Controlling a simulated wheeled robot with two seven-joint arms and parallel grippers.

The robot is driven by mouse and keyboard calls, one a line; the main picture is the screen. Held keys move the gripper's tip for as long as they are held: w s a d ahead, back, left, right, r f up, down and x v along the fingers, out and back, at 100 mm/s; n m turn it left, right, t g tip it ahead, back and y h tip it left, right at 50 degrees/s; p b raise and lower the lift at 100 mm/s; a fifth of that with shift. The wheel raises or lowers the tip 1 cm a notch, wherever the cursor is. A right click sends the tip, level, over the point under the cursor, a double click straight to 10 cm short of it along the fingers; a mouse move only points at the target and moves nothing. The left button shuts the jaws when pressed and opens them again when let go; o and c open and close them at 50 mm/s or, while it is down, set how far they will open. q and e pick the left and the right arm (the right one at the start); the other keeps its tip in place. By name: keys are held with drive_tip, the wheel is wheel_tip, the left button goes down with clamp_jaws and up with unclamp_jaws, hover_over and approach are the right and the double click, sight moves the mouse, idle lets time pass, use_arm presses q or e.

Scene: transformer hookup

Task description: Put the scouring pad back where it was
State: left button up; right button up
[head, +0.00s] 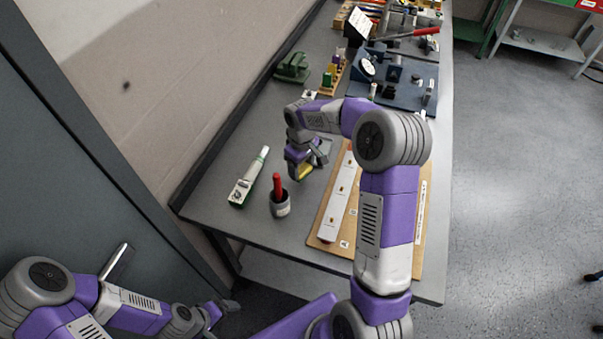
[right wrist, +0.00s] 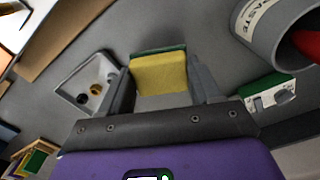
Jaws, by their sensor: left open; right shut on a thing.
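The scouring pad, yellow with a green layer, is between the fingers of my right gripper (right wrist: 160,82) in the right wrist view, its yellow face (right wrist: 160,74) toward the camera. In the head view the pad's yellow edge (head: 305,171) shows below my right gripper (head: 303,168), over the bench. A small grey tray (right wrist: 70,92) with a dark and a brass-coloured small part lies beside the pad in the right wrist view. The tray is partly hidden behind the gripper in the head view (head: 326,146). My left gripper (head: 229,307) is low at the bottom left, off the bench.
A brown board (head: 323,232) with a white strip lies to the right. A blue fixture (head: 400,98) stands farther back.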

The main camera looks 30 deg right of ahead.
sight(302, 168)
wheel_tip(302, 168, down, 3)
drive_tip(key=shift+w+f, duration=0.1)
drive_tip(key=shift+f, duration=0.05)
drive_tip(key=shift+f, duration=0.15)
drive_tip(key=o, duration=1.3)
drive_tip(key=shift+r, duration=0.3)
wheel_tip(302, 168, up, 12)
drive_tip(key=shift+f+p, duration=0.1)
drive_tip(key=shift+p, duration=0.6)
